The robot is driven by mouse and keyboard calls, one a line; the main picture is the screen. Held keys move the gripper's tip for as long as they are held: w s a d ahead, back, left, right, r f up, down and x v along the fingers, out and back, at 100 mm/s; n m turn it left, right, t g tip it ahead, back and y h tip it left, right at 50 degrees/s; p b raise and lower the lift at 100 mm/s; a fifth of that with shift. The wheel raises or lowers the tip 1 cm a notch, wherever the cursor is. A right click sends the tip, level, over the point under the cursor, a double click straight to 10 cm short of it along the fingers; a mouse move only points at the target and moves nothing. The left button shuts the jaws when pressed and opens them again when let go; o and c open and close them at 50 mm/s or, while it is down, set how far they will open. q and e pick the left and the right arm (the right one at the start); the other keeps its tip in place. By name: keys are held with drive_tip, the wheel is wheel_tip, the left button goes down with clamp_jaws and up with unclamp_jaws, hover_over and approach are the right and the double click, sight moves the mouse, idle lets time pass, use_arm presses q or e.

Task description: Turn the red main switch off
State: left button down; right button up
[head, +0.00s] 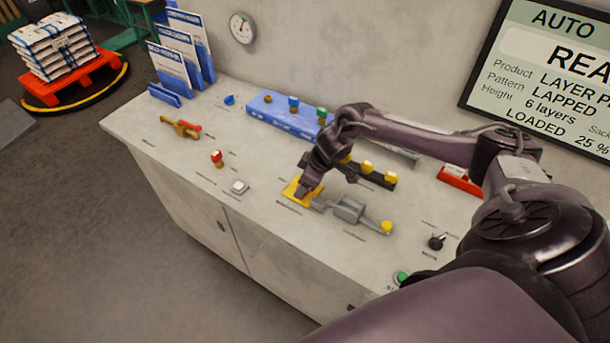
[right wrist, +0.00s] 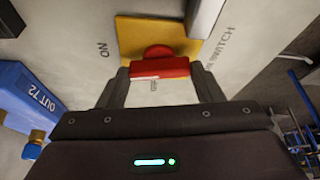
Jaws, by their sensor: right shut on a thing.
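The red main switch (right wrist: 158,52) sits on a square yellow plate (right wrist: 130,35), with an "ON" mark to the left in the right wrist view. My right gripper (right wrist: 160,72) is shut on the switch's red handle, one finger at each end of it. The handle's bar lies crosswise in that view. In the head view my right gripper (head: 305,186) points down onto the yellow plate (head: 290,188) and hides the red handle. My left gripper is out of view.
Around the plate on the grey counter (head: 250,215) stand a grey latch (head: 348,208) with a yellow knob, a black strip with yellow knobs (head: 367,167), a white button (head: 239,187), a red-topped knob (head: 217,158) and a blue manifold (head: 283,117). The front left counter is fairly clear.

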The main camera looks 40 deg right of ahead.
drive_tip(key=n, duration=0.1)
drive_tip(key=n+y+b, duration=0.1)
drive_tip(key=shift+w+f+n+g, duration=0.1)
drive_tip(key=shift+w+n+g, duration=0.1)
drive_tip(key=shift+n+g, duration=0.15)
drive_tip(key=n+g+b, duration=0.1)
drive_tip(key=n+b, duration=0.2)
drive_tip(key=shift+w+d+n+y, duration=0.1)
drive_tip(key=shift+n+y, duration=0.25)
drive_tip(key=shift+y, duration=0.05)
drive_tip(key=n+g+b, duration=0.1)
drive_tip(key=n, duration=0.1)
drive_tip(key=shift+n, duration=0.3)
drive_tip(key=shift+r+n, duration=0.2)
drive_tip(key=shift+n, duration=0.3)
drive_tip(key=shift+w+r+n+g, duration=0.15)
drive_tip(key=shift+n+g, duration=0.4)
drive_tip(key=shift+n, duration=0.35)
drive_tip(key=shift+n+g+p, duration=0.4)
drive_tip(key=shift+n+p, duration=0.35)
drive_tip(key=shift+n, duration=0.25)
drive_tip(key=shift+n+g+p, duration=0.3)
drive_tip(key=shift+n, duration=0.6)
drive_tip(key=shift+f, duration=0.2)
drive_tip(key=o, duration=1)
